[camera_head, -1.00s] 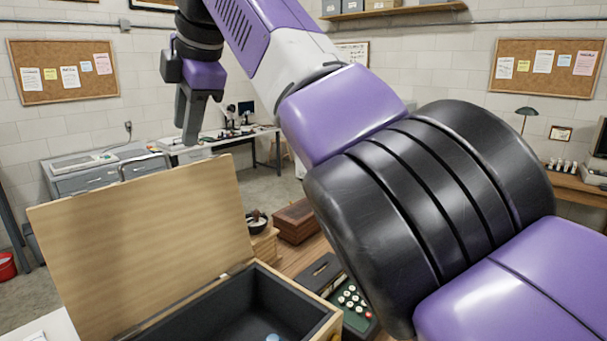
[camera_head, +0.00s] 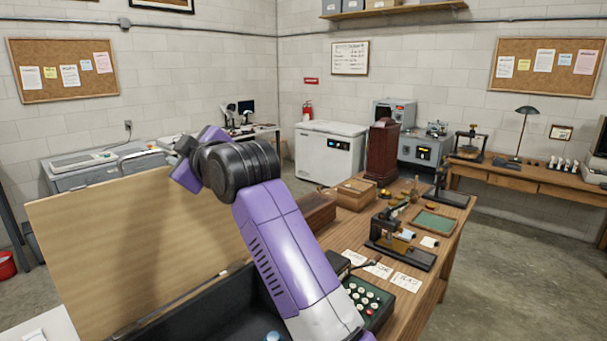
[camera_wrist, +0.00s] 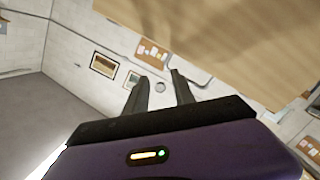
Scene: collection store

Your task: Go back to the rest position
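My gripper (camera_wrist: 159,75) shows in the wrist view with its two fingers apart and nothing between them. In the head view my purple and black arm reaches up from the bottom over the open wooden box; the gripper fingers cannot be made out there. The box's raised lid (camera_head: 130,250) stands at the left. Its dark interior (camera_head: 215,315) is partly hidden by my arm, and a small blue thing (camera_head: 272,336) shows inside at the bottom edge.
The wooden table (camera_head: 440,245) holds a green keyed machine (camera_head: 372,300), paper cards (camera_head: 378,268), a dark instrument (camera_head: 400,248) and a brown wooden case (camera_head: 382,150). A white chest freezer (camera_head: 328,150) stands behind. Floor at the right is clear. In the wrist view, a wooden panel (camera_wrist: 235,40) fills the upper right.

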